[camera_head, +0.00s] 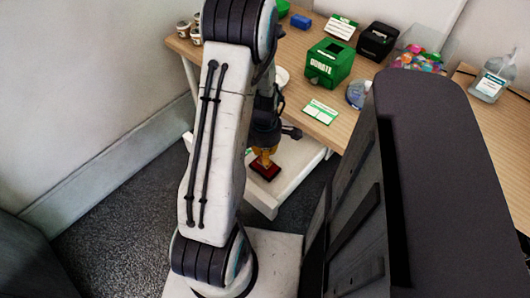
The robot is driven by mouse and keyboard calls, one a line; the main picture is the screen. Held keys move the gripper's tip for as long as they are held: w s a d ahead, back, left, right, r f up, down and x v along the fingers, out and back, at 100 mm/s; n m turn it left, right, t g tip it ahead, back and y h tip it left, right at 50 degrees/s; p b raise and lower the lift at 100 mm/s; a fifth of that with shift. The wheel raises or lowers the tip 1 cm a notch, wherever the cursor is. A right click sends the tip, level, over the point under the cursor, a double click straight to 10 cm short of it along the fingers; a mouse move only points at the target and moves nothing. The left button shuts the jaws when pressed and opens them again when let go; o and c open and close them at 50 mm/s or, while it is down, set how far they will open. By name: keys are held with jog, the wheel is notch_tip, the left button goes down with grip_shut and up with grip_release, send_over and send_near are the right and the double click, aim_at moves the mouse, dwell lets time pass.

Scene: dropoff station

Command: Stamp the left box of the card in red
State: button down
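A stamp (265,169) with a red base and an amber handle shows at the open white drawer (291,188) under the table. My gripper (266,146) points down right over the stamp, at the top of its handle. The view is too small and dark to tell whether the fingers are closed on the handle, or whether the base touches the drawer floor. A white and green card (320,111) lies near the table's front edge; its boxes are too small to make out.
On the wooden table (300,83) stand a green donation box (328,63), a black box (377,41), a clear bin of colourful items (420,61), a blue-grey round item (357,94) and a pump bottle (492,77). Small cups (184,28) stand at the left. My arm hides part of the table.

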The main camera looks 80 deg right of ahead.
jog(key=shift+f+b, duration=0.55)
jog(key=shift+b, duration=0.1)
dwell(2.1)
jog(key=shift+r, duration=0.1)
jog(key=shift+r+p, duration=2.55)
jog(key=shift+r, duration=0.85)
jog(key=shift+r, duration=0.1)
